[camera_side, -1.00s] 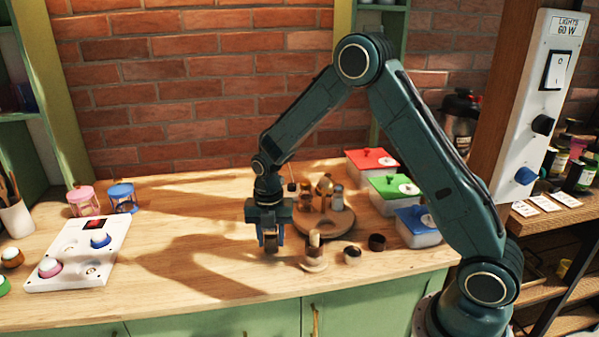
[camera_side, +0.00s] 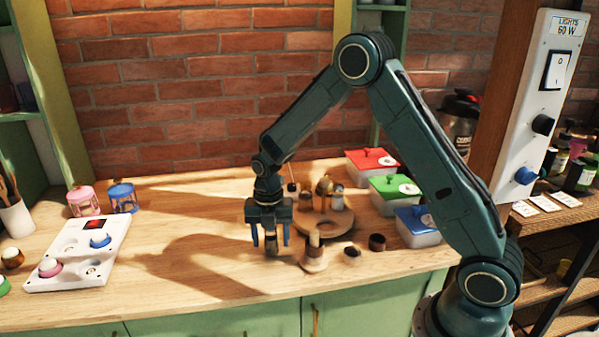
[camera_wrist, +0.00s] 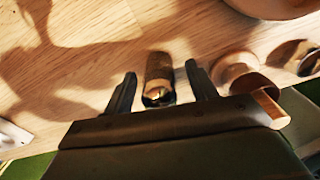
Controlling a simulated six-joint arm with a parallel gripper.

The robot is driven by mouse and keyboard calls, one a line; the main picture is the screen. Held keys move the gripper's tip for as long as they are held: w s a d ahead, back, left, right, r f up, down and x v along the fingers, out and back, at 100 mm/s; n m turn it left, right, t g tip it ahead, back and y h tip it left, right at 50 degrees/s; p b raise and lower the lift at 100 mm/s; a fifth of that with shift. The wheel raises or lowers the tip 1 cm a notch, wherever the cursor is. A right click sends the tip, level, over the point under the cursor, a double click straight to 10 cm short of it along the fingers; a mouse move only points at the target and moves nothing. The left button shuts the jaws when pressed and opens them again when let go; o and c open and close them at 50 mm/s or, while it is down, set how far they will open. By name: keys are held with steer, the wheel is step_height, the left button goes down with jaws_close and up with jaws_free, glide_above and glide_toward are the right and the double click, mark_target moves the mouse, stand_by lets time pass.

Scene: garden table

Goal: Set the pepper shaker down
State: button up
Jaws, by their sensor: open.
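The pepper shaker (camera_wrist: 159,75), a brown cylinder with a shiny metal top, stands on the wooden table between my fingers in the wrist view. In the side view the shaker (camera_side: 271,243) shows between the fingertips. My gripper (camera_side: 270,238) points down and is open, and in the wrist view its fingers (camera_wrist: 160,88) stand apart on both sides of the shaker, with a gap on each side. The shaker's base is partly hard to make out in the side view.
A round wooden stand (camera_side: 325,224) with several shakers is behind and right of my gripper. A wooden piece on a round base (camera_side: 314,262) and small dark cups (camera_side: 377,242) stand close on the right. Lidded boxes (camera_side: 418,226) are further right. The table to the left is clear up to a white control panel (camera_side: 75,262).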

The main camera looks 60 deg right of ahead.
step_height(320, 180, up, 12)
steer(key=shift+f, duration=0.2)
steer(key=shift+r, duration=0.2)
steer(key=shift+r, duration=0.1)
stand_by(0.6)
steer(key=shift+s+r, duration=0.2)
steer(key=shift+r, duration=0.05)
steer(key=s+a+r+m+t, duration=0.1)
steer(key=s+r+m+t, duration=0.1)
steer(key=s+r+m, duration=0.55)
steer(key=s+a+r+m+t, duration=0.1)
steer(key=s+r+m, duration=0.1)
steer(key=s+m, duration=0.6)
steer(key=s+a+r+m+t, duration=0.1)
steer(key=s+r+m+t, duration=0.1)
steer(key=s+m, duration=0.7)
steer(key=shift+s+a+t, duration=0.2)
steer(key=shift+s+t, duration=0.1)
steer(key=shift+s, duration=0.9)
